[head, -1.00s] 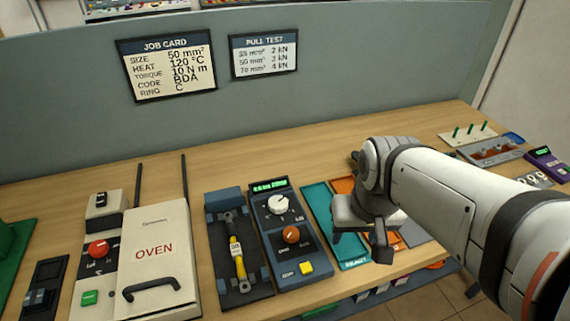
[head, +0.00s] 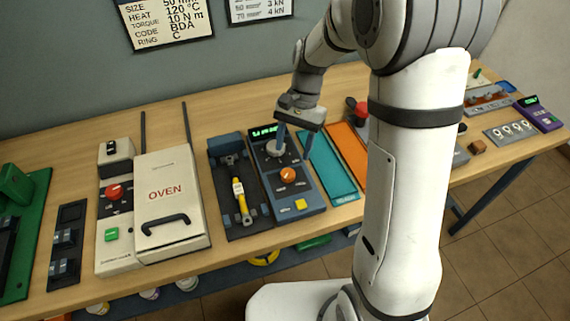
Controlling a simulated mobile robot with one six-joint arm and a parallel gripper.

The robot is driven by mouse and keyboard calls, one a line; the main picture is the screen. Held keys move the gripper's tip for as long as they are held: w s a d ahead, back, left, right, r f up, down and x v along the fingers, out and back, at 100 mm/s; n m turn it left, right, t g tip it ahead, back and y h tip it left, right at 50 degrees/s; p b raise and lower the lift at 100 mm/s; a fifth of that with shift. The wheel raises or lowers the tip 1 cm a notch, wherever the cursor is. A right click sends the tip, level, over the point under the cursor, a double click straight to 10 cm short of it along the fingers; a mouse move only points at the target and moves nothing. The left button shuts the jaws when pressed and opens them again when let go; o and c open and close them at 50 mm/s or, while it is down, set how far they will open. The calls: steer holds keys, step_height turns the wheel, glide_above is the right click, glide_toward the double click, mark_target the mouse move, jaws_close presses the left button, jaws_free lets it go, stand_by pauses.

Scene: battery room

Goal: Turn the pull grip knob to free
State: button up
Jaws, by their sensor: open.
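Which knob is the pull grip knob I cannot tell, as the labels are too small to read. My gripper (head: 294,147) points down over the top of the box, fingers apart, one beside the white knob and the other to its right. Contact with the knob cannot be made out.
A white oven (head: 167,200) with a handle stands to the left. A teal tray (head: 333,175) and an orange tray (head: 348,147) lie right of the box. A red knob or button (head: 361,109) stands behind them. My arm hides part of the bench.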

mark_target(288, 174)
steer(key=x, duration=0.7)
steer(key=shift+c, duration=0.2)
